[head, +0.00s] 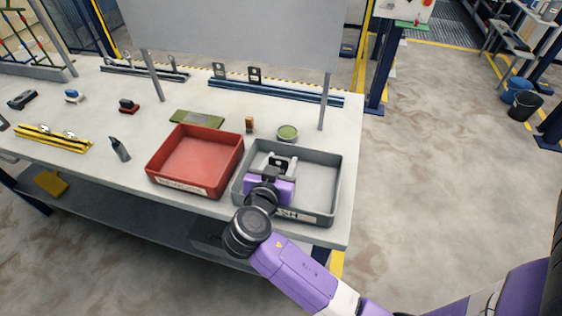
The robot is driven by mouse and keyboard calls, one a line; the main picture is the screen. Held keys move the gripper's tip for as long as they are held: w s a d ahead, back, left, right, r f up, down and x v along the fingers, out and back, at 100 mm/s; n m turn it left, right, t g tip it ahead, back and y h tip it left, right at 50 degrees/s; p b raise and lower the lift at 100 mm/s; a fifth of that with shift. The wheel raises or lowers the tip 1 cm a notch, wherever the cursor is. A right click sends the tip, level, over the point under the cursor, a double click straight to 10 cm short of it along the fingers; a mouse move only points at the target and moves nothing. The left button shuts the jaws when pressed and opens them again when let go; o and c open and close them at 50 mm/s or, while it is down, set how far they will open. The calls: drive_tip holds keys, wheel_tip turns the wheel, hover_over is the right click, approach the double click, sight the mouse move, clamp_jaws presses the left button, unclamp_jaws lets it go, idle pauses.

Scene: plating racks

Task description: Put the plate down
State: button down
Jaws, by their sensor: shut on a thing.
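My gripper (276,164) reaches over the left part of the grey tray (325,215) at the table's front right, pointing away from me. Its pale fingers are shut on a small plate (279,160), of which only a little dark grey shows between them. The rest of the plate is hidden by the gripper and the purple wrist. I cannot tell whether the plate touches the tray floor or hangs above it. The right part of the tray is bare. A label ending in "SH" is on its front wall.
An empty red tray (195,158) stands just left of the grey one. Behind are a green dish (287,133), a small orange-brown block (249,125) and a green pad (197,119). A blue rail (300,94) holds two dark plates (254,75) upright near the grey board.

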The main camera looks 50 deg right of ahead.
drive_tip(key=shift+f, duration=0.2)
drive_tip(key=c, duration=0.7)
unclamp_jaws()
drive_tip(key=shift+r, duration=0.15)
drive_tip(key=shift+r, duration=0.15)
drive_tip(key=b+v, duration=0.2)
drive_tip(key=v, duration=1)
drive_tip(key=shift+s, duration=0.1)
